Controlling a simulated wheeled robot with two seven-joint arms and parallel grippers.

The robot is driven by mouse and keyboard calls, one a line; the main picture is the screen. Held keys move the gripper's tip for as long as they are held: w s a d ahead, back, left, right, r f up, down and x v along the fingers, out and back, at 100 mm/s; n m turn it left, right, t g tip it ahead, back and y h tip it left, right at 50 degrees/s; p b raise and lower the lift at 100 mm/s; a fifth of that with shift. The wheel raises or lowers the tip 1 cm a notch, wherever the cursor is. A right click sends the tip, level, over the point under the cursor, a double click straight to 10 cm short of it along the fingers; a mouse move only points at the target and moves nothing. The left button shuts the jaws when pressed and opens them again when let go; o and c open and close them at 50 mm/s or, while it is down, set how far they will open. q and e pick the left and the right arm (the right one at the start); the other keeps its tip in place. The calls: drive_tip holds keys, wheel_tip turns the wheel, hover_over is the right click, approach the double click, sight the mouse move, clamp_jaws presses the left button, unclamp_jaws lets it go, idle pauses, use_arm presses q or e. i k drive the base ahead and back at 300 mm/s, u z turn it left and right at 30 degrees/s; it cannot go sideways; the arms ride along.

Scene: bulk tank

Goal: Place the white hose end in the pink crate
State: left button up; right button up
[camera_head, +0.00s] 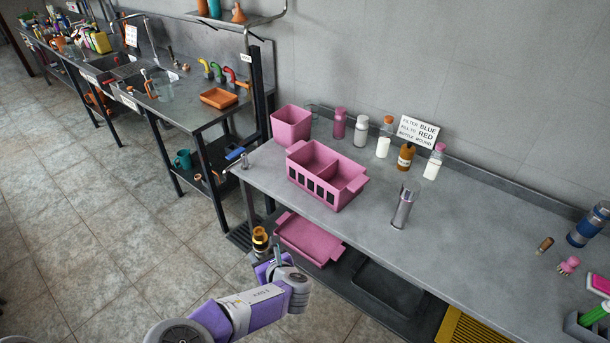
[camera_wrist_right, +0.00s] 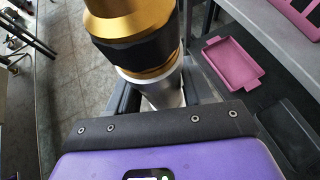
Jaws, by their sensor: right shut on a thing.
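My right gripper (camera_head: 265,258) is purple and dark. It is shut on a gold-and-black cylindrical fitting (camera_head: 260,238), held upright in front of the table's left end, low and apart from the table. In the right wrist view the fitting (camera_wrist_right: 132,35) has gold rings, a black band and a pale silvery-white lower part between the fingers. I cannot tell whether this is the white hose end; no other hose end is clear. A pink crate (camera_head: 312,192) with two compartments, side handles and dark slots stands on the table; both compartments look empty. My left gripper is not in view.
A pink bin (camera_head: 291,127), several bottles and a metal cylinder (camera_head: 403,206) stand around the crate. A blue-handled fitting (camera_head: 235,154) projects at the table's left corner. A pink tray (camera_head: 310,240) lies on the lower shelf. The table's middle right is clear.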

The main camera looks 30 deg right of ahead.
sight(325, 174)
drive_tip(key=z, duration=0.5)
drive_tip(key=i, duration=0.65)
drive_tip(key=z, duration=0.65)
